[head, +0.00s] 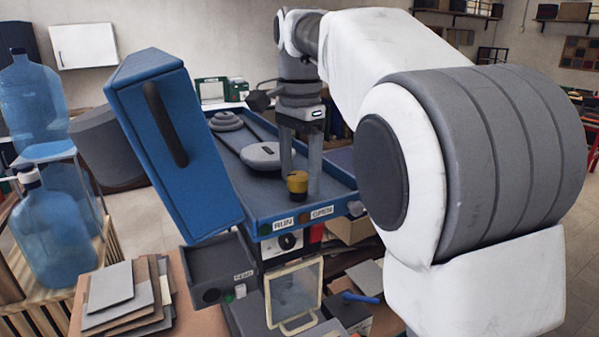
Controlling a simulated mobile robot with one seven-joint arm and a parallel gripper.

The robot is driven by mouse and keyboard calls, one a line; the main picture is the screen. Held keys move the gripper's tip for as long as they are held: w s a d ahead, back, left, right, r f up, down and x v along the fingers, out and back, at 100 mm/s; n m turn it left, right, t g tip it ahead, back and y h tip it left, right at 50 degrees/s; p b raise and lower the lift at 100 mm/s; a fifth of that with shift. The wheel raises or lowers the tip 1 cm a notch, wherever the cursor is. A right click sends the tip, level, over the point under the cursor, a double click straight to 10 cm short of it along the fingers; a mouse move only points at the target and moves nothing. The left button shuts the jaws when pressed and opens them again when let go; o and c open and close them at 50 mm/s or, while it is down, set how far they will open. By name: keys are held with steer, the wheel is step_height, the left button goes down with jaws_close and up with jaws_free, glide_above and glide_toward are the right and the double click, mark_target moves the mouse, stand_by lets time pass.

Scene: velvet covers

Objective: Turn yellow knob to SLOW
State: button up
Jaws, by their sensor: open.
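The knob's pointer direction is not clear. Labels reading RUN (283,224) and OPEN (321,212) are on the front edge below it. No SLOW label is readable.
A raised blue cover (165,150) with a dark handle stands left of the deck. A round grey part (262,156) lies behind the knob. Below are a grey tray (215,268) and a framed panel (293,295). My arm hides the right side.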

jaws_close()
steer(key=shift+r+n+p, duration=0.1)
steer(key=shift+n+p, duration=0.2)
steer(key=shift+p, duration=0.05)
steer(key=shift+r+n+p, duration=0.1)
steer(key=shift+n+p, duration=0.6)
steer(key=shift+n, duration=0.3)
steer(key=n+p, duration=0.2)
steer(key=n, duration=0.2)
steer(key=shift+n+p, duration=0.3)
steer(key=n+p, duration=0.1)
steer(key=n, duration=0.2)
steer(key=shift+w+a, duration=0.1)
steer(key=shift+n+p, duration=0.8)
steer(key=shift+n, duration=1)
